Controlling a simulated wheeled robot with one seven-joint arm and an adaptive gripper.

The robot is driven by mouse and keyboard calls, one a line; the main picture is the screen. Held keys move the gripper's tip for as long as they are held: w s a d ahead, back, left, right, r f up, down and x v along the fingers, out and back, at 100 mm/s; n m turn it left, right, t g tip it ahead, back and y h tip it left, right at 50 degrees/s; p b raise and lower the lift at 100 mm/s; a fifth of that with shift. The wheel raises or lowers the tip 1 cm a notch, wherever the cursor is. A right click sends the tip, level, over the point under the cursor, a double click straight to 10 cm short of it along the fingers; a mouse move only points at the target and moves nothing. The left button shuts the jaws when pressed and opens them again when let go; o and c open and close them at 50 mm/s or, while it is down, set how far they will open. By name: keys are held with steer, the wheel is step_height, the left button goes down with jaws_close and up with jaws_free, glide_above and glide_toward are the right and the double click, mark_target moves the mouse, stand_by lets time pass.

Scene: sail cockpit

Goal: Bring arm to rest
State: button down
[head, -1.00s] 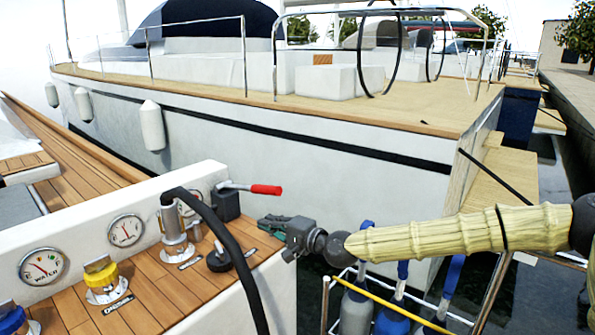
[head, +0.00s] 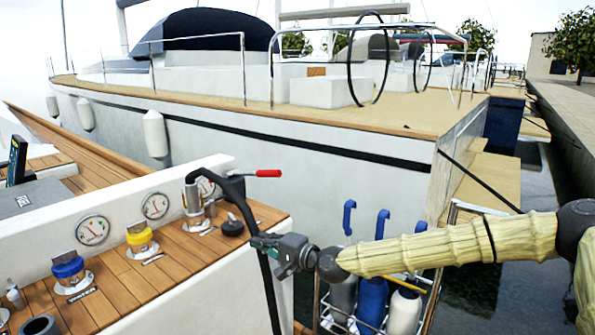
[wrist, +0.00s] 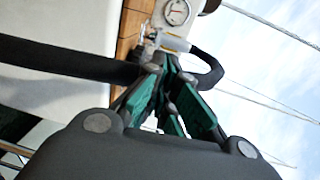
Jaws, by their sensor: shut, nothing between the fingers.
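My gripper (head: 262,244) is in the head view at the right end of the wooden counter, close to a black hose (head: 262,275) that hangs over the counter's edge. My arm reaches in from the right in a pale ribbed sleeve. In the wrist view the green-padded fingers of my gripper (wrist: 165,70) are shut and empty. The hose (wrist: 60,58) runs across the left of that view, seemingly beside the fingers. I cannot tell whether they touch.
The wooden counter (head: 170,270) carries a yellow-collared cap (head: 140,238), a blue-collared cap (head: 68,268), a metal hose fitting (head: 194,205) and a red-handled lever (head: 266,173). A rack with several bottles (head: 403,310) stands below my arm. A moored yacht (head: 300,150) lies behind.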

steer(key=s+a+f+n+g+h, duration=0.1)
steer(key=s+f+g, duration=0.1)
steer(key=s+f, duration=0.6)
steer(key=s+a+f+g+h, duration=0.1)
steer(key=s+f, duration=0.4)
steer(key=f, duration=0.7)
steer(key=s+d+f+n+g+h, duration=0.1)
steer(key=s+d+f+h, duration=0.15)
steer(key=s+f, duration=0.4)
steer(key=s+d+f+n+g+h, duration=0.1)
steer(key=s+d+f+g, duration=0.15)
steer(key=s+f, duration=0.4)
steer(key=s+d+f+n+g+h, duration=0.15)
steer(key=s+d+f+h, duration=0.35)
steer(key=s+d, duration=0.65)
steer(key=s+d+f+n+g+h, duration=0.1)
steer(key=s+d+f+n+h, duration=0.1)
steer(key=s+d+f, duration=0.75)
steer(key=s+d+r+h+p, duration=0.15)
steer(key=s+d+r, duration=0.3)
steer(key=d, duration=0.45)
step_height(320, 180, up, 18)
steer(key=p, duration=1.7)
steer(key=shift+w+a+f+g, duration=0.15)
steer(key=shift+w+a+g, duration=0.05)
steer(key=shift+a+g, duration=0.2)
